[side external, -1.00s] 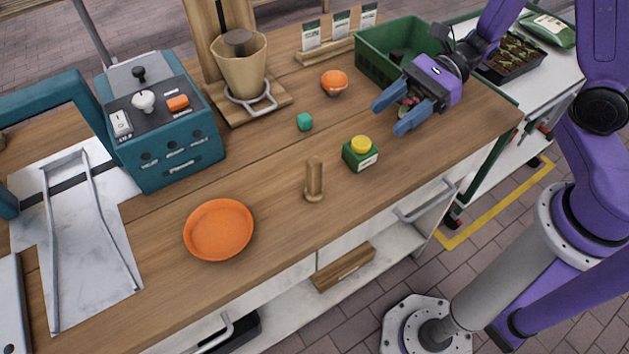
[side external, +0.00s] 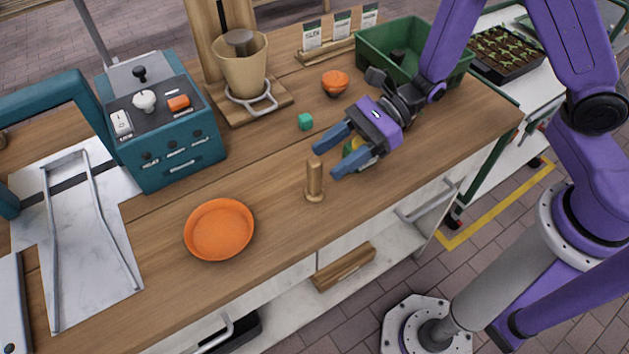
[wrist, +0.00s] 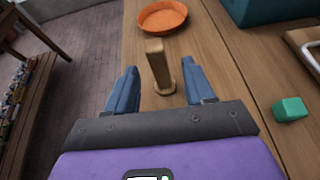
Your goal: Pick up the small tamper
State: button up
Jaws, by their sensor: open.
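The small wooden tamper (side external: 314,181) stands upright on the wooden table near its front edge, in the side external view. It also shows in the wrist view (wrist: 157,66), beyond and between my fingertips. My gripper (side external: 336,157) is open and empty, with blue fingers pointing toward the tamper from the right. In the wrist view my gripper (wrist: 163,82) has one finger to each side of the tamper's lower part in the picture. I cannot tell whether a finger touches it. The tamper's base is in plain sight.
An orange plate (side external: 219,230) lies left of the tamper. A green box with a yellow top (side external: 352,147) is mostly hidden behind my gripper. A teal machine (side external: 160,125) stands at the left.

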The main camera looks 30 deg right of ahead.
aim_at(314, 169)
jog(key=shift+x, duration=2.3)
jog(key=shift+s+a+r, duration=0.1)
jog(key=shift+s+r, duration=0.05)
jog(key=shift+r, duration=0.05)
grip_shut()
jog(key=shift+r, duration=0.1)
